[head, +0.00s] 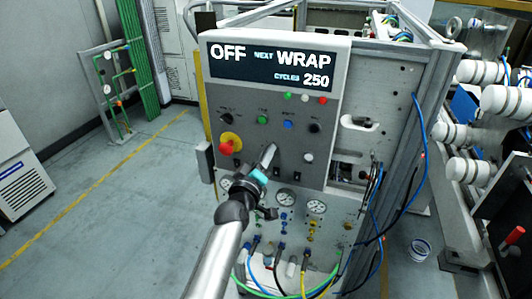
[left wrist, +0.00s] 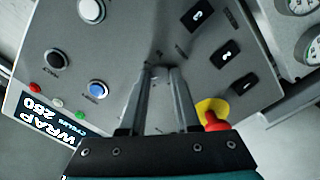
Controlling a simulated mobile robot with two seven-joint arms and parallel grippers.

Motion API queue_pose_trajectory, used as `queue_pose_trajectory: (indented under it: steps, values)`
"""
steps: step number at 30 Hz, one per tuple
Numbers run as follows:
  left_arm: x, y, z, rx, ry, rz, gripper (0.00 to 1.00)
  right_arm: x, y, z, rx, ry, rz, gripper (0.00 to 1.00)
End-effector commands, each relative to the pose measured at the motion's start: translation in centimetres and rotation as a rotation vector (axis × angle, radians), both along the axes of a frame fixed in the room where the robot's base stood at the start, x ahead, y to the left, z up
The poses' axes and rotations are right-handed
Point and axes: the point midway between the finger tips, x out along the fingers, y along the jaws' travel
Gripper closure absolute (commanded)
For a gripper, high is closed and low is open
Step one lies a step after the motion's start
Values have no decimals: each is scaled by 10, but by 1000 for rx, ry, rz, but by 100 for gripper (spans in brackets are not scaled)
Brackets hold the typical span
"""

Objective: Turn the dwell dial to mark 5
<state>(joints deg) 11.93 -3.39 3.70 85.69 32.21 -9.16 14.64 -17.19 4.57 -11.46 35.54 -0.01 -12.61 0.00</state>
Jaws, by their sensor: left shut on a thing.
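The control panel (head: 245,98) faces me, with a grey front and a display. My left gripper (head: 270,149) reaches to the middle of the panel, below the green and blue buttons. In the left wrist view its two fingers (left wrist: 160,74) converge at the panel face, shut on a small knob there, which I take to be the dwell dial. The fingers hide nearly all of the dial, so its pointer and mark cannot be read. My right gripper is not in view.
Close around are a red emergency stop (head: 227,146) on yellow, black knobs (head: 224,118) (head: 315,127), a blue button (left wrist: 97,89), a white button (head: 308,157) and rocker switches (left wrist: 225,52). Gauges (head: 285,199) and hoses lie below. The floor (head: 120,210) at left is clear.

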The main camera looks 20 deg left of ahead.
Motion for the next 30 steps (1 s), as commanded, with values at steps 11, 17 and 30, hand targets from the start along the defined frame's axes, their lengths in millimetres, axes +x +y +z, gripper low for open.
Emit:
queue_pose_trajectory:
  steps: [11,17,30]
  values:
    - [0,0,0,-311,11,1,100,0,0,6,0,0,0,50]
    - [0,0,0,-415,14,1,100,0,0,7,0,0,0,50]
    - [0,0,-1,-493,17,2,100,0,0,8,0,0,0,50]
